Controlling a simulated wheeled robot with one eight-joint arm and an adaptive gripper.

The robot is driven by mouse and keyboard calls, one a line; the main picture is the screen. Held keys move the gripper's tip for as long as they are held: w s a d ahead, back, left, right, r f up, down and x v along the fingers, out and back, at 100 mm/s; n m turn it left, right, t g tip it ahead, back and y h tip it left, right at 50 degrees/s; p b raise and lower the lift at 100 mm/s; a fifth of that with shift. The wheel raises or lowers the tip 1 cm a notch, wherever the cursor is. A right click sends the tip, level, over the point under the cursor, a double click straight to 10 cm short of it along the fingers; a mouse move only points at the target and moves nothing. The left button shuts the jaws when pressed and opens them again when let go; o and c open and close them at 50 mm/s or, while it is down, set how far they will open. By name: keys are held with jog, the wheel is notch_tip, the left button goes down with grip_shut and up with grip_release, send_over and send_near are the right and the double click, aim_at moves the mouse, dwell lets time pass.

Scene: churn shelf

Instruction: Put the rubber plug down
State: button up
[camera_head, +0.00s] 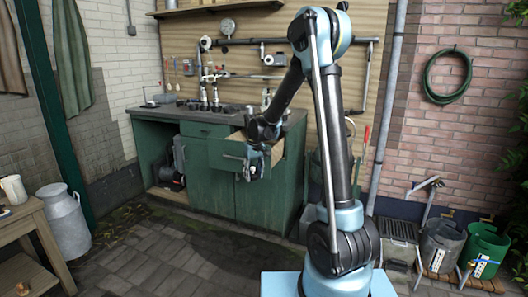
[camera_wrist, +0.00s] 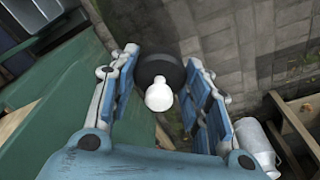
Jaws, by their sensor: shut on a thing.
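The rubber plug (camera_wrist: 172,66) is a black round disc with a white knob-like piece (camera_wrist: 159,95) on it. In the wrist view it sits between my two blue-padded fingers, near their tips, and my gripper (camera_wrist: 165,82) is shut on it. In the head view my gripper (camera_head: 251,168) hangs in front of the green cabinet (camera_head: 205,179), by its pulled-out drawer (camera_head: 226,154). The wrist view shows paving beyond the plug.
The worktop (camera_head: 175,111) carries taps and small items. A milk can (camera_head: 66,222) and a wooden table (camera_head: 28,220) stand at the left. A grey bucket (camera_head: 441,244) and a green bucket (camera_head: 485,250) stand at the right. The paved floor (camera_head: 165,255) before the cabinet is mostly clear.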

jog(key=w+d+f+m, duration=0.1)
jog(key=d+f+m, duration=0.1)
jog(key=d+f, duration=0.3)
jog(key=w+d+f+m, duration=0.1)
jog(key=d+f, duration=0.4)
jog(key=d, duration=0.6)
jog(key=w+d+f+m, duration=0.1)
jog(key=d+f+m, duration=0.2)
jog(key=d+f, duration=0.2)
jog(key=d, duration=0.3)
jog(key=shift+w+d+h, duration=0.15)
jog(key=shift+d+h, duration=0.05)
jog(key=shift+h, duration=0.1)
